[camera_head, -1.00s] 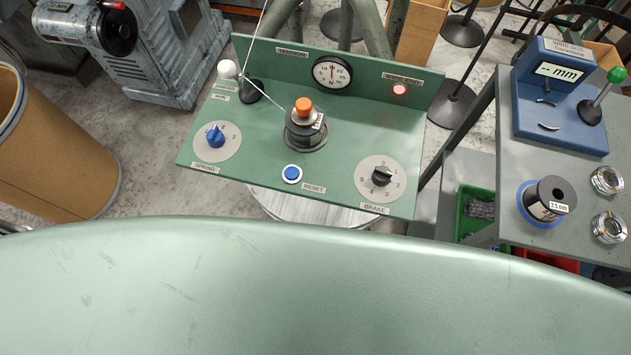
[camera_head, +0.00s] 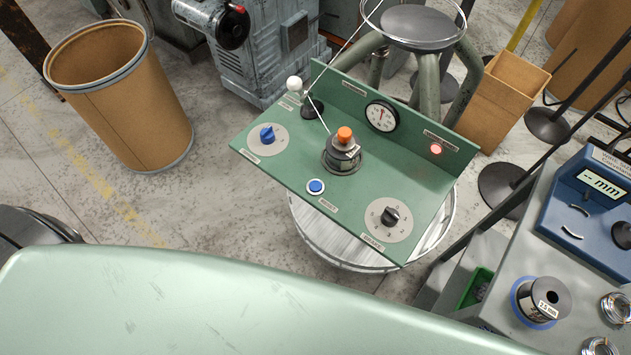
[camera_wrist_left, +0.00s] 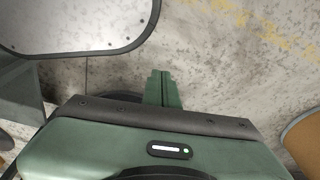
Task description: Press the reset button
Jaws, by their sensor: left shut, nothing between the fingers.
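The reset button (camera_head: 316,187) is a blue round button with a white rim on the front part of the green control panel (camera_head: 290,180), in the head view. Its RESET label lies just right of it. It does not show in the left wrist view. My left gripper (camera_wrist_left: 162,78) shows only in the left wrist view, with its green fingers shut and empty above bare floor, away from the panel. My right gripper is in neither view.
The panel also bears a blue knob (camera_head: 267,134), an orange-topped part (camera_head: 344,134), a black brake dial (camera_head: 391,215), a white-tipped lever (camera_head: 294,84) and a lit red lamp (camera_head: 436,149). A brown barrel (camera_head: 125,105) stands left. A grey bench (camera_head: 490,310) stands right.

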